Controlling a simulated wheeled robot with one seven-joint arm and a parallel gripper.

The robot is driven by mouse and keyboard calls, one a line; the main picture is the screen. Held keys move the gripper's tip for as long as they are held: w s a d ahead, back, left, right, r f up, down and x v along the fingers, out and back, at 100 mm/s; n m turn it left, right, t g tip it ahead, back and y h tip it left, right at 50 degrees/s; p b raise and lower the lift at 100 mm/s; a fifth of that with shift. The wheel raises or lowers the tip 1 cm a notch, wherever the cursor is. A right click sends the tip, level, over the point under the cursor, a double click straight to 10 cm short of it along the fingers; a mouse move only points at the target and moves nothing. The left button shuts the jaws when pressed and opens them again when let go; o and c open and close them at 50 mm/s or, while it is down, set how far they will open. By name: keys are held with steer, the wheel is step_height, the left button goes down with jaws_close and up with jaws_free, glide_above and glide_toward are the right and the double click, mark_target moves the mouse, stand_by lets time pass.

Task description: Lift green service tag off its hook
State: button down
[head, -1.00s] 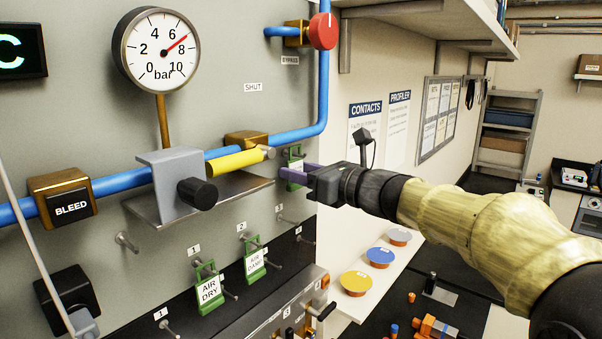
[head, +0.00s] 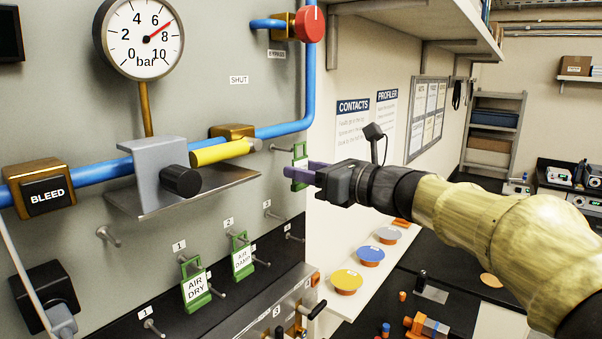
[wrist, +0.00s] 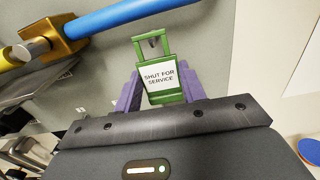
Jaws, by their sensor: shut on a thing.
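The green service tag (head: 300,160) has a white label reading "SHUT FOR SERVICE" and a green loop on top; it shows clearly in the wrist view (wrist: 160,78). My gripper (head: 300,174) is shut on the tag, with its purple fingers on the two sides of the label; it also shows in the wrist view (wrist: 160,92). A grey hook peg (head: 279,148) sticks out of the panel and reaches toward the tag's loop. In the wrist view, a peg (wrist: 153,42) shows within the loop. I cannot tell whether the loop still rests on it.
A yellow handle (head: 219,152) on the blue pipe lies left of the tag. A grey bracket (head: 160,170) stands further left. Two green AIR tags (head: 195,283) hang lower on pegs. A wall with posters (head: 366,120) and colored discs (head: 346,281) lie to the right.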

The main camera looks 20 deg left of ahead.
steer(key=shift+b+v, duration=0.9)
steer(key=shift+v, duration=1.1)
